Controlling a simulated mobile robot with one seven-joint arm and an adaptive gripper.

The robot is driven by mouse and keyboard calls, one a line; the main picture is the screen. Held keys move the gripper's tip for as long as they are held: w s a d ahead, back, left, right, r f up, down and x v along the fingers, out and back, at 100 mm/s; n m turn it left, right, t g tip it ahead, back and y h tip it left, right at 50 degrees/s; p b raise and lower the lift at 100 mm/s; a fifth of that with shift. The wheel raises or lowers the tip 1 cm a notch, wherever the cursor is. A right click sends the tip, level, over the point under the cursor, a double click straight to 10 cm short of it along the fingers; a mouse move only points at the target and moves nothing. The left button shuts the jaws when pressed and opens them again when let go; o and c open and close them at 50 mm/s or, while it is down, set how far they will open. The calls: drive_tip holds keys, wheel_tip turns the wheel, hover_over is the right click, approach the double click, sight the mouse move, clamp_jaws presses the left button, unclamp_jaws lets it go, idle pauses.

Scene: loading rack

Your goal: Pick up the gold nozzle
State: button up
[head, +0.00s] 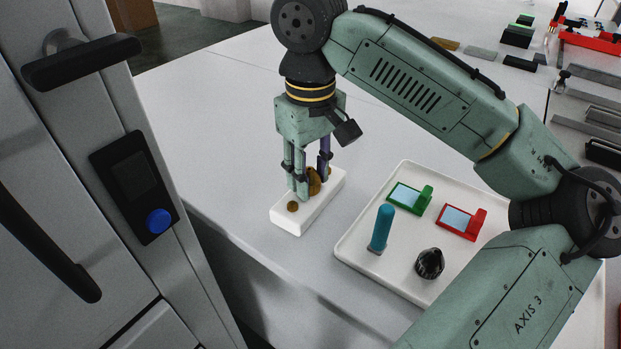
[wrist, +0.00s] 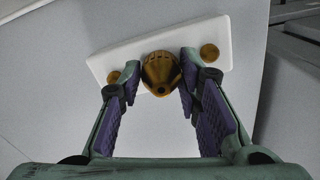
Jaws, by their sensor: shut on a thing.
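In the head view the nozzle (head: 314,183) is partly hidden by my fingers, and the white block (head: 292,217) lies on the table. My gripper (head: 309,184) points down over the block, with one finger on each side of the nozzle. In the wrist view my gripper (wrist: 162,72) is shut on the nozzle. I cannot tell whether the nozzle touches the block.
A white tray (head: 361,259) to the right holds a teal cylinder (head: 382,228), a black knob-like part (head: 429,263), a green part (head: 424,199) and a red part (head: 471,226). A grey cabinet with a blue button (head: 159,221) stands at left. The table behind the block is clear.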

sight(310, 171)
drive_tip(key=c, duration=0.4)
drive_tip(key=shift+r, duration=0.15)
drive_tip(key=shift+r, duration=0.25)
drive_tip(key=r, duration=0.1)
drive_tip(key=r+b, duration=0.1)
drive_tip(key=shift+s+r, duration=0.25)
drive_tip(key=shift+r, duration=0.1)
drive_tip(key=s+r+p, duration=0.1)
drive_tip(key=s+r, duration=0.1)
drive_tip(key=s, duration=0.5)
drive_tip(key=s+r+p, duration=0.1)
drive_tip(key=s+r, duration=0.2)
drive_tip(key=s, duration=0.5)
drive_tip(key=shift+s+r, duration=0.25)
drive_tip(key=shift+r, duration=0.05)
